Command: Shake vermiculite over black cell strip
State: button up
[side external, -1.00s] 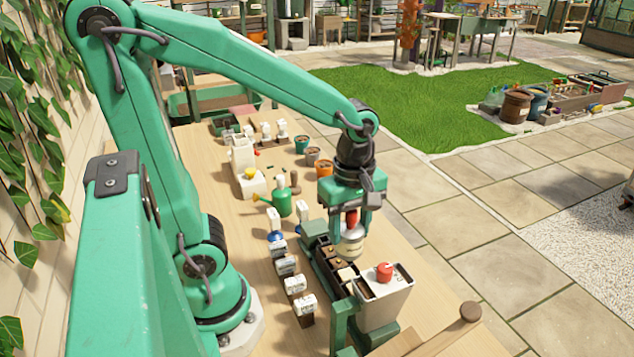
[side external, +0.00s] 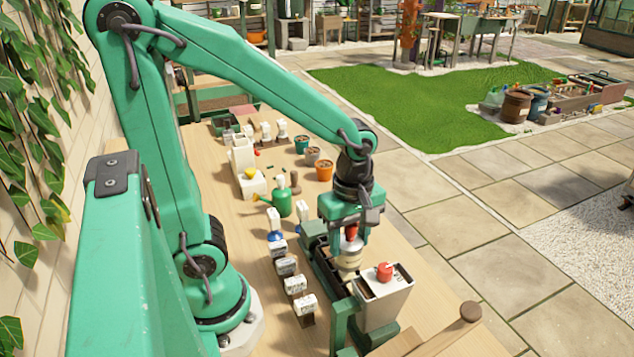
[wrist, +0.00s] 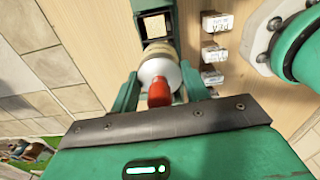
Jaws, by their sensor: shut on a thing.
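My gripper (side external: 349,243) is shut on a cream shaker jar (side external: 349,257) with a red top. The red top points up towards my gripper's palm, and the jar looks close to upright. In the wrist view the jar (wrist: 152,52) sits between my fingers (wrist: 160,80). The black cell strip (side external: 321,262) lies under and beside the jar, in a green holder. The jar hides part of the strip. In the wrist view a dark-edged cell with pale contents shows in the strip (wrist: 153,8) beyond the jar. No falling grains are visible.
A pale bin with a red knob (side external: 385,271) stands close in front of the jar. Several labelled blocks (side external: 295,285) line the strip's left side. A green watering can (side external: 280,204) and small pots (side external: 324,170) stand farther back.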

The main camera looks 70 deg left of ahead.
jog(key=shift+a, duration=0.6)
jog(key=shift+d, duration=1.25)
jog(key=shift+a, duration=1.25)
jog(key=shift+d, duration=1.25)
jog(key=shift+a, duration=0.2)
jog(key=shift+a, duration=1.05)
